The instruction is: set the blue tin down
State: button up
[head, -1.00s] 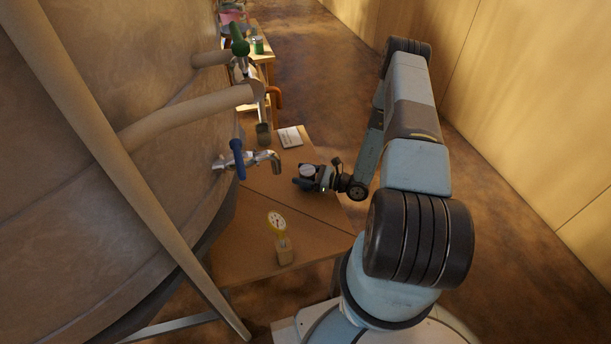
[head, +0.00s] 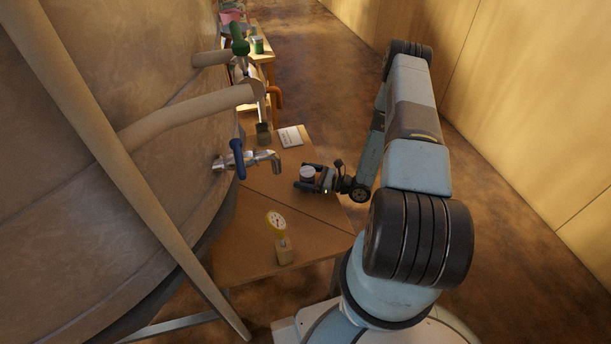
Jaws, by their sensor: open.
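The blue tin (head: 307,173) shows mostly as a round pale top, with a little dark side below it. It appears upright, at or just above the brown table (head: 300,232); its base is hidden by my gripper, so I cannot tell whether it touches. My gripper (head: 308,180) reaches in from the right, low over the table. Its jaws are open, with a dark finger on either side of the tin. Whether a finger still touches the tin is too small to tell.
A tap with a blue handle (head: 238,159) juts from the large tank (head: 120,90) left of the tin. A yellow dial gauge (head: 277,222) on a wooden block stands nearer. A white card (head: 290,137) and a brush (head: 263,134) lie farther back. The table's front right is clear.

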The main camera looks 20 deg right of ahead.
jog(key=v, duration=1.1)
jog(key=a+r+n+g+h, duration=0.25)
jog(key=r+n+g, duration=0.45)
jog(key=r, duration=1)
jog(key=a+r+n+g+h, duration=0.1)
jog(key=a+r+n+g, duration=0.55)
jog(key=r, duration=0.95)
jog(key=s+d+r+n+t+h, duration=0.1)
jog(key=s+r+n+t+h, duration=0.8)
jog(key=s+r, duration=1.2)
notch_tip(320, 180, up, 4)
jog(key=shift+r+n+h, duration=0.2)
jog(key=shift+n+h, duration=0.95)
jog(key=shift+h, duration=0.1)
jog(key=shift+s, duration=0.1)
